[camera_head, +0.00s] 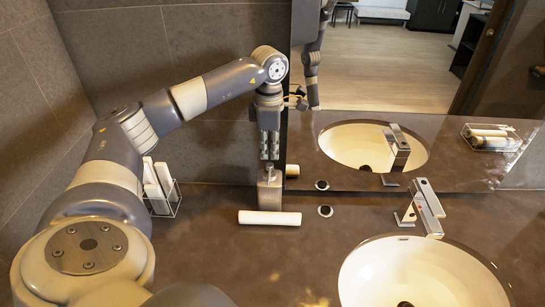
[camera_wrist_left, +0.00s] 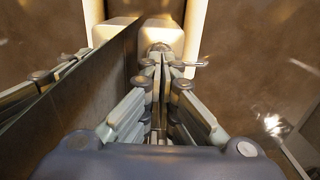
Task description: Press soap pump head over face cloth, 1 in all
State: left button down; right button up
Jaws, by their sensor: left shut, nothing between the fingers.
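The soap dispenser (camera_head: 269,192) stands upright near the mirror's lower left end, a tan block-like bottle with a small metal pump head (camera_head: 268,172) on top. A white rolled face cloth (camera_head: 270,218) lies on the counter just in front of it. My left gripper (camera_head: 269,156) points straight down over the pump, fingers shut with nothing between them. In the left wrist view the fingertips (camera_wrist_left: 160,65) lie close to the pump head, partly covering it; whether they touch is unclear. The cloth (camera_wrist_left: 195,30) runs beside the bottle there. My right gripper is not in view.
A mirror (camera_head: 450,150) rises behind the counter and reflects the sink. A metal faucet (camera_head: 428,208) and round sink (camera_head: 420,275) are at right. A clear holder (camera_head: 165,205) with white items stands at left. A small round dark fitting (camera_head: 325,211) lies right of the cloth.

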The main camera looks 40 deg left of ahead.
pick_arm(q)
notch_tip(320, 180, up, 5)
jog(key=p, duration=0.3)
jog(key=shift+r, duration=0.1)
dwell(0.5)
